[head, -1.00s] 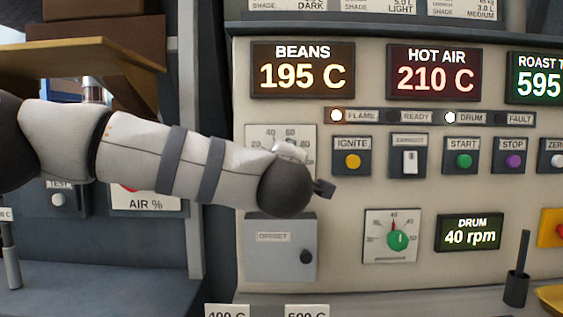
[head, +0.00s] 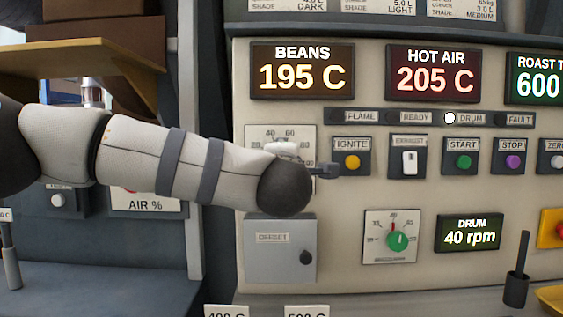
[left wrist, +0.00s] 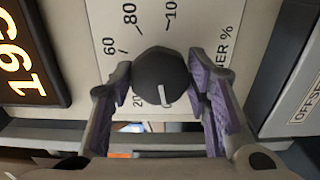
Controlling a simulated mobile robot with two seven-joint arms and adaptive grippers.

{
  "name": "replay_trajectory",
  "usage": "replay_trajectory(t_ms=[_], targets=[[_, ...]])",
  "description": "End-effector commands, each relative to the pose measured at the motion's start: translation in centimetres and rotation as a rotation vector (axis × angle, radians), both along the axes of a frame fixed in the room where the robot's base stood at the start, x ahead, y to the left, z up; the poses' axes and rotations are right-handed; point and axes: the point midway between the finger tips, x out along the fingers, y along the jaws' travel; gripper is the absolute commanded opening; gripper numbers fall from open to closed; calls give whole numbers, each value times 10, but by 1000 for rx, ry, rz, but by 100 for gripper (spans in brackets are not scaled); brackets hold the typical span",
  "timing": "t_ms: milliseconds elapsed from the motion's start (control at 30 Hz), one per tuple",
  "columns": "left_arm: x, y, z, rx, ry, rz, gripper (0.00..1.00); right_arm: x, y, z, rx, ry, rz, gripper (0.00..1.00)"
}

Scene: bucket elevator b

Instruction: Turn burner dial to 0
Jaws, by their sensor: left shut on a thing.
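The burner dial (left wrist: 160,70) is a round dark knob with a white pointer line, in the middle of the left wrist view. Its pointer is at the lower side of the knob, just beside the 20 mark, by what looks like the 0 end of the scale. My left gripper (left wrist: 161,82) is shut on the dial, with one purple-padded finger on each side. In the head view the white burner scale plate (head: 265,132) shows only partly. My right gripper is not in view.
The offset box (head: 280,255) is just below my left wrist. The ignite button (head: 352,162) and exhaust switch (head: 409,161) are close to its right. The green drum dial (head: 398,240) is lower right. A shelf (head: 80,60) stands behind my arm.

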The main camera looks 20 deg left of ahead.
Motion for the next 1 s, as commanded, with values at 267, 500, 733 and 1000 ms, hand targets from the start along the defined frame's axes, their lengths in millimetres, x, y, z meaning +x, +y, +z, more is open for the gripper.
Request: replay_trajectory(t_ms=[267, 500, 733, 1000], targets=[[0, 0, 1, -2, -2, -1, 46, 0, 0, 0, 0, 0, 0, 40], [0, 0, 0, -1, 0, 0, 64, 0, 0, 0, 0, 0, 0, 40], [-9, -3, 1, 0, -1, -1, 64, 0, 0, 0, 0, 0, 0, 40], [-77, -23, 1, 3, -2, -4, 64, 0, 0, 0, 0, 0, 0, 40]])
